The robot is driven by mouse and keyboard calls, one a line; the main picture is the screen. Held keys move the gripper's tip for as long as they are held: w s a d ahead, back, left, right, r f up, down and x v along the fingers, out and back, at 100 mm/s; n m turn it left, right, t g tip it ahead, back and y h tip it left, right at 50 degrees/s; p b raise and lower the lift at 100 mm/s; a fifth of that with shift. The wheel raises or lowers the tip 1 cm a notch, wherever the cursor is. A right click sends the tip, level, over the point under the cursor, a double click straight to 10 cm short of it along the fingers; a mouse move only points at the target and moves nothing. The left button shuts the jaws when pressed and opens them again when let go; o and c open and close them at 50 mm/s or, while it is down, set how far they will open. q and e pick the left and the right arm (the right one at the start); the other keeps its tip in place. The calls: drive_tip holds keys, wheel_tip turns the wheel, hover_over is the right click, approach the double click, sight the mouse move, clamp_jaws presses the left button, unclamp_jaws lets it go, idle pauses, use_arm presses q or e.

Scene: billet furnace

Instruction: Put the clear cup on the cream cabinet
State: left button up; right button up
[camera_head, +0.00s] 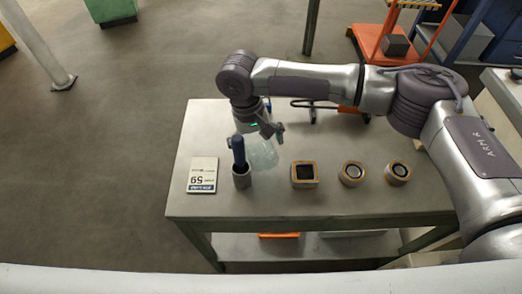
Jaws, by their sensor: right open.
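The clear cup (263,154) is on the grey table, near its middle left. It is see-through and its outline is hard to make out. My right arm reaches in from the right, and my right gripper (268,131) points down at the cup's upper part with its fingers open. The arm's wrist hides part of the cup's far side. I cannot tell whether the fingers touch it. A pale cabinet-like block (503,98) at the right edge may be the cream cabinet; it is only partly in view. My left gripper is not in view.
The grey table (325,202) also holds a dark cylinder with a blue-handled tool (240,172), a white labelled card (203,175), a square block (304,174) and two round pieces (352,173). Pliers-like tools (315,106) lie behind my arm.

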sight(260, 142)
drive_tip(key=shift+d+f, duration=0.1)
drive_tip(key=shift+f, duration=0.4)
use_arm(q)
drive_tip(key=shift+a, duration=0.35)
use_arm(e)
drive_tip(key=shift+f, duration=0.15)
drive_tip(key=c, duration=1.4)
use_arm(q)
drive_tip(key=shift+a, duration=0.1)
use_arm(e)
wheel_tip(260, 142, up, 4)
drive_tip(key=shift+r, duration=0.2)
drive_tip(key=s+d+r, duration=0.7)
drive_tip(key=s+d, duration=0.1)
drive_tip(key=s, duration=0.1)
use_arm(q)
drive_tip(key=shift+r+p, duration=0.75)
use_arm(e)
drive_tip(key=s+d+f+m, duration=0.1)
drive_tip(key=d+f+m, duration=0.1)
drive_tip(key=d, duration=0.9)
drive_tip(key=shift+s+f+m+g, duration=0.3)
drive_tip(key=shift+s+f+m, duration=0.1)
drive_tip(key=shift+m, duration=0.1)
